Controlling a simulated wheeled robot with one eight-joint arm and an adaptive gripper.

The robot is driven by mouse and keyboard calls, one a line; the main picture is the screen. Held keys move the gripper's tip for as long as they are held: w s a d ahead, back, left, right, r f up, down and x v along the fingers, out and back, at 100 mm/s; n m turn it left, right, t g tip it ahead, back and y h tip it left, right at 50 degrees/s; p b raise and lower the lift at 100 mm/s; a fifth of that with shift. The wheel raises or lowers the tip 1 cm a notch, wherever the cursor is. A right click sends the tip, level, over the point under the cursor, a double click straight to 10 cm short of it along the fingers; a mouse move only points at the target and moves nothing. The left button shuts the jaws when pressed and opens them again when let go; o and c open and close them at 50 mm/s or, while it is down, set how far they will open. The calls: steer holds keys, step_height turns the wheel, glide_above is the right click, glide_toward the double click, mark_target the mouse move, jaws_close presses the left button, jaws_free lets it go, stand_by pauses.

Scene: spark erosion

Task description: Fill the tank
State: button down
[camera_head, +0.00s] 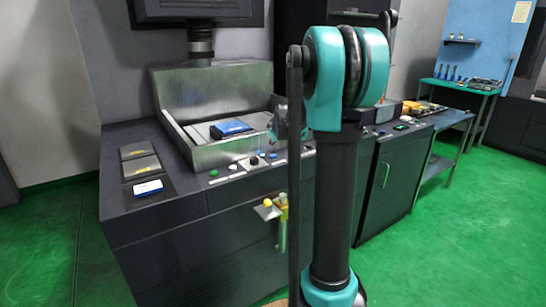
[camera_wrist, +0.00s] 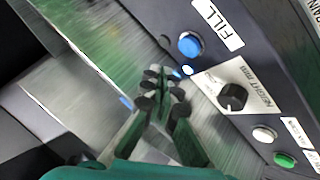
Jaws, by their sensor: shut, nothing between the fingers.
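The steel tank (camera_head: 200,150) stands open on the machine, with a blue block (camera_head: 231,128) on a plate inside. I cannot tell whether there is liquid in it. The blue button (camera_wrist: 190,44) labelled FILL sits on the dark panel in the wrist view, with a small lit spot (camera_wrist: 187,70) beside it. Near it are a black knob (camera_wrist: 232,97) labelled HEIGHT mm, a white button (camera_wrist: 264,133) and a green button (camera_wrist: 285,160). My gripper (camera_wrist: 165,85) is shut and empty, apart from the FILL button and lower left of it in that view. In the head view my arm partly hides it.
Dark plates (camera_head: 140,163) and a blue-and-white item (camera_head: 148,188) lie on the worktop left of the tank. A dark machine part (camera_head: 200,42) hangs above the tank. The green floor (camera_head: 455,240) at right is clear.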

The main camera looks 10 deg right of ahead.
steer(key=shift+r, duration=1.2)
steer(key=s+a+f+m+g, duration=0.1)
steer(key=s+f, duration=0.5)
steer(key=s, duration=0.7)
steer(key=s+a+f+m+g, duration=0.2)
steer(key=s+f+m, duration=0.3)
steer(key=s, duration=0.9)
steer(key=s+a+f+m+g, duration=0.2)
steer(key=s+f, duration=0.6)
steer(key=s, duration=0.6)
steer(key=shift+s+a+f+m, duration=0.3)
steer(key=shift+a+m, duration=0.2)
steer(key=shift+a, duration=0.55)
steer(key=shift+w, duration=0.1)
stand_by(1.6)
